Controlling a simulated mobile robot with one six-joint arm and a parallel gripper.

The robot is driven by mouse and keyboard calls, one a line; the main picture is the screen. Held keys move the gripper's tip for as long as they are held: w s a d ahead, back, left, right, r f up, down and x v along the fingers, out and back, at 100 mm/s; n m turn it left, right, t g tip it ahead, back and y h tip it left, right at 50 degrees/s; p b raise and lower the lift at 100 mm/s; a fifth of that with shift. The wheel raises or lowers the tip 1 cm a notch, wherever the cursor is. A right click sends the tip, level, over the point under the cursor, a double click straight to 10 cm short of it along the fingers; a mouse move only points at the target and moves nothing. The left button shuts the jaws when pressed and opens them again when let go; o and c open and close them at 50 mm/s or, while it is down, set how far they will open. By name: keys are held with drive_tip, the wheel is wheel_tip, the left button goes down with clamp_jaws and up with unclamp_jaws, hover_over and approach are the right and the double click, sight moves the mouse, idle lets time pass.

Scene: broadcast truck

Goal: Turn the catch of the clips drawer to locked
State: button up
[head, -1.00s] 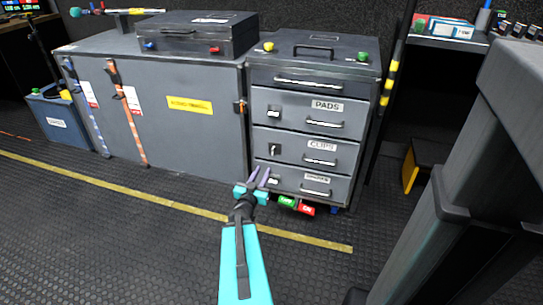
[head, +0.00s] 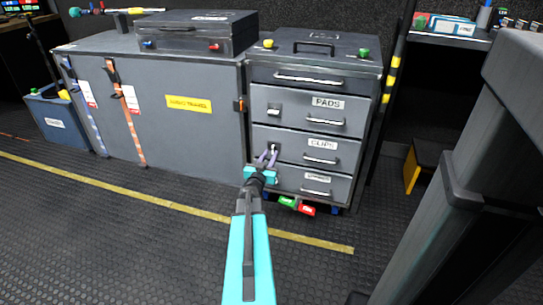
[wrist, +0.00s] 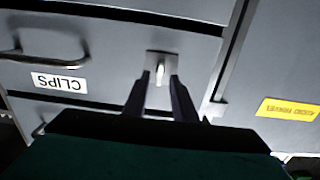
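The clips drawer (head: 303,155) is the grey middle labelled drawer of the cabinet and looks shut. Its catch (wrist: 159,72) is a small pale lever on a light square plate, left of the label in the head view. The lever stands upright across the drawer front. My gripper (head: 266,157) is in front of the catch in the head view and partly covers it. In the wrist view my gripper (wrist: 159,88) is open, with one dark finger on each side of the lever's line. I cannot tell whether the fingers touch it.
The pads drawer (head: 296,118) is above and another labelled drawer (head: 285,179) below. A large grey case (head: 180,135) with straps stands to the left. Green and red tags (head: 297,205) hang below the drawers. Open floor lies in front.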

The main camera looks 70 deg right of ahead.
drive_tip(key=shift+d, duration=1)
drive_tip(key=shift+w, duration=0.1)
clamp_jaws()
